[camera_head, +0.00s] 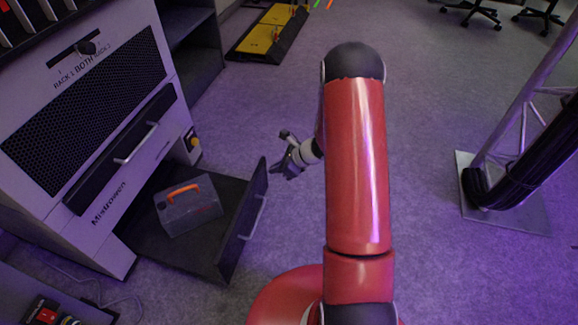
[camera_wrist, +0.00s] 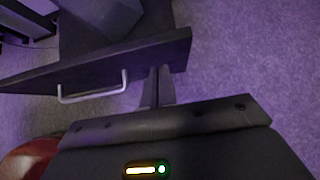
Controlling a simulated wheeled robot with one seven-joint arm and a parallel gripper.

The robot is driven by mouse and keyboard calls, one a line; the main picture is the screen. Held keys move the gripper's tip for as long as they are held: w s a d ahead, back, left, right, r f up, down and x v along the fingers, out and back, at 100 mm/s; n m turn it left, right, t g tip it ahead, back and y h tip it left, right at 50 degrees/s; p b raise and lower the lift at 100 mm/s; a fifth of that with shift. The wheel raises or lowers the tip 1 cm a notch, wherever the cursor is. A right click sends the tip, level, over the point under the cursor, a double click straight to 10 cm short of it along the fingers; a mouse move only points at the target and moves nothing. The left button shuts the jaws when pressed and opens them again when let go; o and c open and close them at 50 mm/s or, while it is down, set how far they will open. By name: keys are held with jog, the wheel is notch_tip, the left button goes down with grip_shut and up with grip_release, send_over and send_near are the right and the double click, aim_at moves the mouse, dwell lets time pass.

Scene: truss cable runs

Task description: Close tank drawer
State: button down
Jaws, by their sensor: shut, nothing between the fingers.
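The tank drawer (camera_head: 243,231) is the lower drawer of the grey-white Mistrowen cabinet (camera_head: 60,115) at left in the head view. It stands pulled out, with a grey case with an orange handle (camera_head: 188,206) inside. Its front and silver handle (camera_wrist: 92,88) also show in the wrist view. My gripper (camera_head: 281,168) is near the drawer front's far end, on its outer side. In the wrist view the fingers (camera_wrist: 158,80) are together and empty, overlapping the drawer front to the right of its handle. I cannot tell whether they touch it.
The upper drawer (camera_head: 125,150) with its bar handle looks shut. A yellow-and-black cable ramp (camera_head: 268,35) lies at the back. A metal truss on a base plate (camera_head: 505,215) with a black cable bundle stands at right. Open carpet lies between.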

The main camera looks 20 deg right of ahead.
jog(key=shift+w+a, duration=0.65)
jog(key=shift+a, duration=0.25)
